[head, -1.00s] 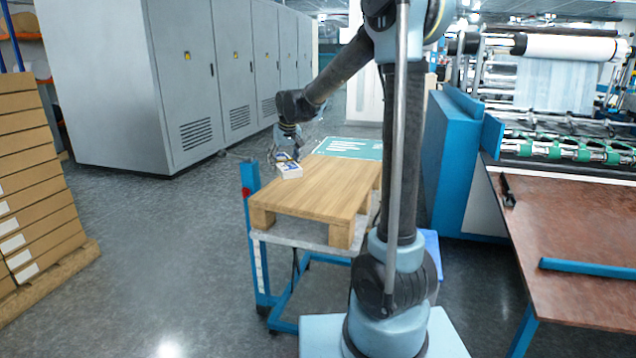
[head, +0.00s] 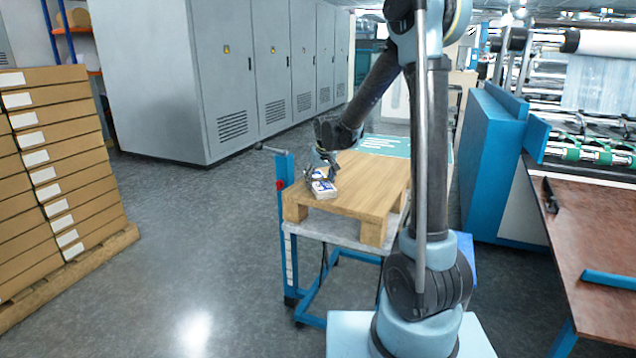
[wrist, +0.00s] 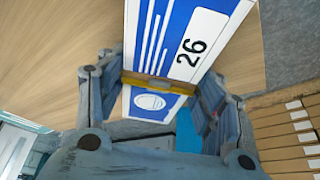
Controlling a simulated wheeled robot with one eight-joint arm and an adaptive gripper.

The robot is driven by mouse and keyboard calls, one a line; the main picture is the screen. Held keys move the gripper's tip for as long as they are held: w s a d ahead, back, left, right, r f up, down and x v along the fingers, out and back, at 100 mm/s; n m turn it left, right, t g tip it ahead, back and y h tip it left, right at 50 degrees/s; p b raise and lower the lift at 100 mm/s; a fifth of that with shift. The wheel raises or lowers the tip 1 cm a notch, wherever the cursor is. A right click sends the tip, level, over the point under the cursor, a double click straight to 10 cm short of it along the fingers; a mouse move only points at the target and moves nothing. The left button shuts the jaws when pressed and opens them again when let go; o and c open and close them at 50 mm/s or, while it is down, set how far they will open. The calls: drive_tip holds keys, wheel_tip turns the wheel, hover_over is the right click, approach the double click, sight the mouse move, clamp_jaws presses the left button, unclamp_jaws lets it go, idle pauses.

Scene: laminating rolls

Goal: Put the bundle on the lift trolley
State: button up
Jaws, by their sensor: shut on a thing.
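The bundle (head: 322,188) is a white and blue stack with a yellow band. In the wrist view the bundle (wrist: 181,50) shows a "26" on its top. My gripper (head: 320,172) is shut on it from above, and in the wrist view its fingers (wrist: 160,105) lie on both sides of it near the band. The bundle is at the left part of a wooden pallet (head: 375,183); I cannot tell whether it touches the wood. The pallet rests on the lift trolley (head: 345,233), which has a grey top and blue frame. The bundle's underside is hidden.
Stacked cartons (head: 55,150) stand on a pallet at the left. Grey cabinets (head: 235,80) line the back. A blue machine (head: 495,165) and a brown table (head: 590,230) are at the right. The floor between cartons and trolley is clear.

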drive_tip(key=o, duration=1.3)
drive_tip(key=shift+c, duration=0.2)
drive_tip(key=v, duration=1.2)
drive_tip(key=s+d, duration=0.8)
drive_tip(key=d, duration=0.1)
drive_tip(key=s+d+f+m, duration=0.1)
drive_tip(key=s+d+f, duration=0.3)
drive_tip(key=s, duration=0.5)
drive_tip(key=s+d+f+m+g+h, duration=0.1)
drive_tip(key=s+d+f, duration=0.3)
drive_tip(key=s, duration=0.5)
drive_tip(key=s+d+f+m+g, duration=0.1)
drive_tip(key=s+d+f, duration=0.3)
drive_tip(key=s, duration=0.5)
drive_tip(key=shift+s+d+f+m+h, duration=0.2)
drive_tip(key=shift+d+f+m+h, duration=0.15)
drive_tip(key=shift+d, duration=0.55)
